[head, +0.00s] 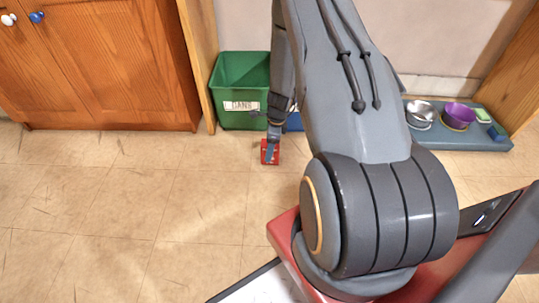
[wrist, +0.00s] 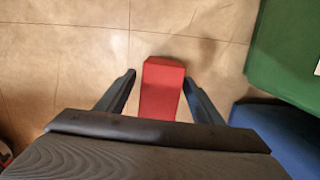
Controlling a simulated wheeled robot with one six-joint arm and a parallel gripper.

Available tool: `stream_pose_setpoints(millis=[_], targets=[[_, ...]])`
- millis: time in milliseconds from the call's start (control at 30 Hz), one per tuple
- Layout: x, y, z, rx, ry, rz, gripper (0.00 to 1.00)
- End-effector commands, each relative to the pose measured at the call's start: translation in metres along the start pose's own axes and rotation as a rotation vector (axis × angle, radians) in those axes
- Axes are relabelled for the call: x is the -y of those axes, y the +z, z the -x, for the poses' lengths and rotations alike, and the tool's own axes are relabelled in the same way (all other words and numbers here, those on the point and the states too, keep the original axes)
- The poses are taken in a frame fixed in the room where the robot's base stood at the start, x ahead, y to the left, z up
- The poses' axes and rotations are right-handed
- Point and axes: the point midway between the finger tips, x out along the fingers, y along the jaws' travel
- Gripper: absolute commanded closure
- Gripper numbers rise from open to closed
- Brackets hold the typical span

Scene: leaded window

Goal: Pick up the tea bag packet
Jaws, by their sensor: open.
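The tea bag packet appears to be the small red box (head: 264,152) on the tiled floor, in front of the green bin. In the wrist view the red box (wrist: 162,88) lies between the two fingers of my gripper (wrist: 158,84). The fingers are open, one on each side, with a gap showing beside the box. In the head view my gripper (head: 272,146) is right over the box and covers part of it. I cannot tell how far above the floor the fingertips are.
A green bin (head: 228,72) with a label stands behind the box, with a blue bin (head: 294,122) beside it. An orange wooden cabinet (head: 100,60) is at left. A blue-grey tray (head: 460,140) with a silver bowl (head: 420,112) and a purple bowl (head: 458,114) lies at right. The floor at left is clear.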

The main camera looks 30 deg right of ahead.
Motion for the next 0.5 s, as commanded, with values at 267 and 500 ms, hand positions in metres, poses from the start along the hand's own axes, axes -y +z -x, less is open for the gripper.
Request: stream_pose_setpoints(millis=[267,500], targets=[[0.000,-0.001,-0.025,0.000,-0.001,0.000,0.39],[0.000,-0.001,-0.025,0.000,-0.001,0.001,0.39]])
